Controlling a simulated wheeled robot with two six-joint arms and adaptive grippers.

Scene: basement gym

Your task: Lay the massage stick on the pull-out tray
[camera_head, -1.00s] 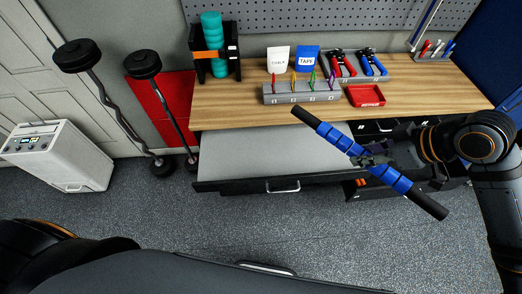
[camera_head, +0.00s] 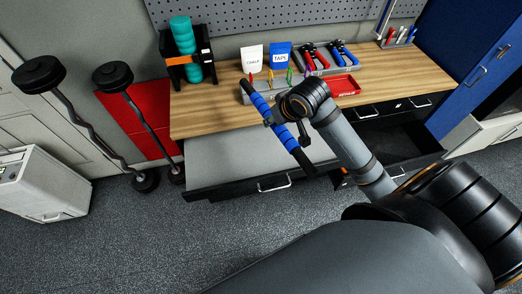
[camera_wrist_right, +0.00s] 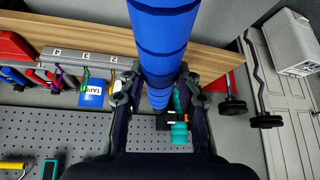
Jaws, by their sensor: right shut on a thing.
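The massage stick (camera_head: 292,145) has blue segmented rollers and black handle ends. My right gripper (camera_head: 284,127) is shut around its blue middle. In the head view the stick runs slanted from the wood worktop's front down over the right part of the pull-out tray, held above it. In the right wrist view the stick (camera_wrist_right: 162,45) passes between the two fingers (camera_wrist_right: 160,88). The pull-out tray (camera_head: 218,157) is a grey surface with a black front, extended below the worktop; its right part is hidden by the stick and my arm. My left gripper is not in view.
Barbells (camera_head: 120,110) lean at left. The tray's left part is bare.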

